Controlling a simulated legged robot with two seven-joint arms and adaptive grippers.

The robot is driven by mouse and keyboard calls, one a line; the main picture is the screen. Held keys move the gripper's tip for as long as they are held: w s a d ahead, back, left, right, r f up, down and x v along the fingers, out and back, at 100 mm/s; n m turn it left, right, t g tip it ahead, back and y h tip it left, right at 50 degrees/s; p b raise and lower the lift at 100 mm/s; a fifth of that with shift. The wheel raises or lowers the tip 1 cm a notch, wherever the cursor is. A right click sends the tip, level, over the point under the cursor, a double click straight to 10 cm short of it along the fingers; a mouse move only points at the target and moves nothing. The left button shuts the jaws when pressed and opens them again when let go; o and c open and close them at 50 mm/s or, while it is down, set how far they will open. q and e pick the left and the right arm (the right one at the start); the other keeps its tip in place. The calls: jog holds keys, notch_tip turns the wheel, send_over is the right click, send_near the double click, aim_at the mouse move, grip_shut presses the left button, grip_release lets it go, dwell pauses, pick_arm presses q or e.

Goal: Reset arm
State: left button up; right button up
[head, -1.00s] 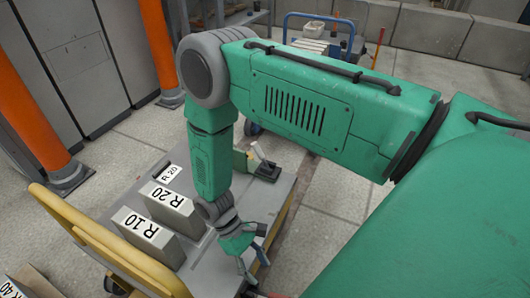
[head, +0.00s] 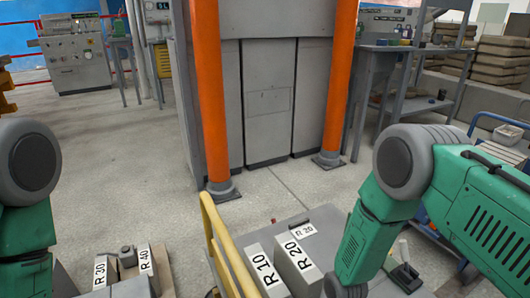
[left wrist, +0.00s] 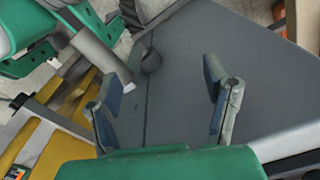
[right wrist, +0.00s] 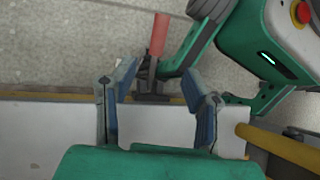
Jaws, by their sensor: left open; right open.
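In the head view my green left arm (head: 30,190) is at the left edge and my green right arm (head: 385,205) is at the right. Both hands are below the bottom of that view. In the left wrist view my left gripper (left wrist: 165,98) is open, its blue-padded fingers wide apart with nothing between them, over a grey surface (left wrist: 240,55). In the right wrist view my right gripper (right wrist: 158,98) is open and empty above a pale flat surface (right wrist: 50,130). A red-handled tool (right wrist: 157,50) shows beyond its fingertips.
Blocks marked R10 (head: 264,270) and R20 (head: 297,266) stand on a grey cart top (head: 325,222) with a yellow rail (head: 228,245). Blocks R30 (head: 103,271) and R40 (head: 146,264) are at lower left. A press with orange columns (head: 208,90) stands ahead; open floor lies left.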

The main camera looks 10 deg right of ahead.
jog(key=s+d+r+m+t, duration=0.35)
jog(key=s+d+t, duration=0.25)
jog(key=s+t, duration=0.25)
notch_tip(320, 180, up, 15)
jog(key=p, duration=1.4)
jog(key=shift+w+f+n, duration=0.15)
jog(key=shift+n, duration=0.2)
jog(key=shift+w, duration=0.1)
